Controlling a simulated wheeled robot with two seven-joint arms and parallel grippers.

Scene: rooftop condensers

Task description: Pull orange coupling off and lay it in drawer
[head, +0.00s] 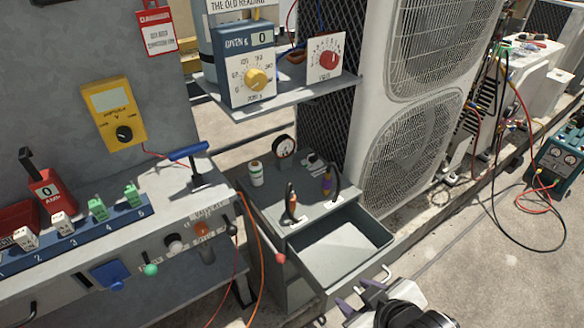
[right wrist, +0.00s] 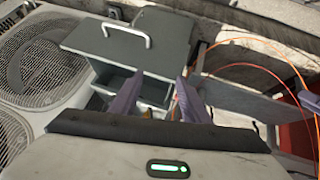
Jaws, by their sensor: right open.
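The orange coupling (head: 291,199) stands upright on the top of a small grey cabinet, at the end of a dark curved hose. The drawer (head: 340,250) below it is pulled open and looks empty; its front and handle also show in the right wrist view (right wrist: 125,45). My right gripper (head: 358,296) is in front of the drawer, low in the head view, apart from the coupling. Its two purple fingers stand apart with nothing held, as the right wrist view (right wrist: 160,100) also shows. In that view the coupling is not clear behind the fingers. My left gripper is not in view.
A purple-marked coupling (head: 327,184) on another hose stands right of the orange one. A white bottle (head: 256,173) and a round gauge (head: 284,147) are behind. An instrument shelf (head: 290,95) overhangs the back. A condenser (head: 405,130) stands at right. An orange cable (head: 254,235) hangs left.

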